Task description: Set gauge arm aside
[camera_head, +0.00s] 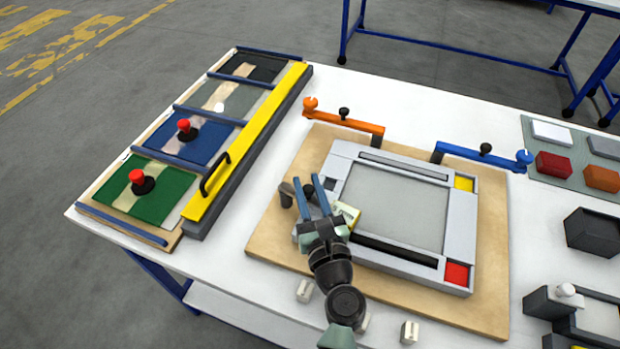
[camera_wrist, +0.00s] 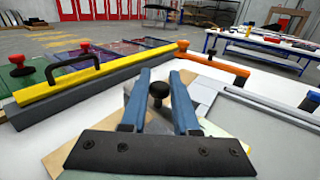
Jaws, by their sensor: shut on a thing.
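My gripper (camera_head: 311,190) is at the front left corner of the grey frame. Its two blue fingers also show in the wrist view (camera_wrist: 159,78), closed about a black knob (camera_wrist: 158,92). The knob appears to belong to a dark grey arm, whose rounded end (camera_head: 287,190) shows left of the fingers in the head view; the rest is mostly hidden. An orange gauge arm (camera_head: 350,122) with a black knob lies at the frame's back left. A blue gauge arm (camera_head: 478,156) with a black knob lies at its back right.
The grey frame (camera_head: 342,152) sits on a wooden board (camera_head: 268,237), with a pale yellow block (camera_head: 347,213) beside my gripper. A yellow bar (camera_head: 252,140) with a black handle borders the coloured panels at left. Small pale blocks (camera_head: 305,291) stand near the front edge.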

